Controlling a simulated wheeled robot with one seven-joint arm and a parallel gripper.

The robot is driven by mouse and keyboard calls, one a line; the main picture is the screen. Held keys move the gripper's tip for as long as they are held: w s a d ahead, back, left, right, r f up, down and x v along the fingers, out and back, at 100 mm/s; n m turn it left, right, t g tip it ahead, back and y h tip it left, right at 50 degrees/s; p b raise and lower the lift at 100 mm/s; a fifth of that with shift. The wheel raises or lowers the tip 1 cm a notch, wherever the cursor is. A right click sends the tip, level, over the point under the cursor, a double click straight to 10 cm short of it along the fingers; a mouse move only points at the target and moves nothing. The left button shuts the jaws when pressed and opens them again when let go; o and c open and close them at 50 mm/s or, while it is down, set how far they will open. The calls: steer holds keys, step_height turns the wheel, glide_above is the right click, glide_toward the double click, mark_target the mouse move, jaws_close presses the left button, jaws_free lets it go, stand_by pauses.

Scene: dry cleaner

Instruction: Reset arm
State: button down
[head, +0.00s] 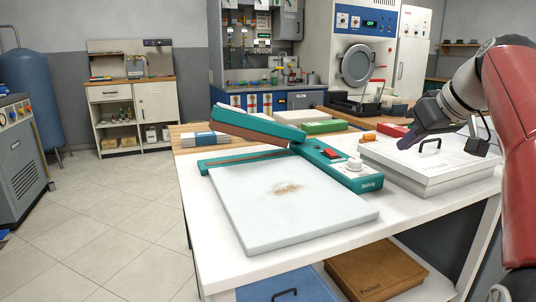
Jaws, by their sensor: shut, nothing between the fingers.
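My gripper (403,143) is at the right, at the end of my red and grey arm. It is dark, points down and to the left, and appears close above the left part of a white lidded box (440,170) with a dark handle. Its fingers are shut with nothing seen between them. I cannot tell whether it touches the box lid.
A teal press (335,165) with a raised arm stands mid-table behind a pale board (285,200) with a brown stain. Green and red boxes and a small orange item (369,137) lie behind it. The table's (205,215) front left is bare.

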steer(key=s+a+f+m+g+h, duration=0.1)
steer(key=s+a+f+m, duration=0.1)
steer(key=s+a+f, duration=0.4)
steer(key=s+a+f+m+g+h, duration=0.1)
steer(key=s+a+f, duration=0.5)
steer(key=s+f, duration=1.1)
step_height(320, 180, down, 4)
steer(key=shift+s+a+f+m+h, duration=0.1)
steer(key=shift+s+a+m+h, duration=0.1)
steer(key=shift+m+h, duration=0.35)
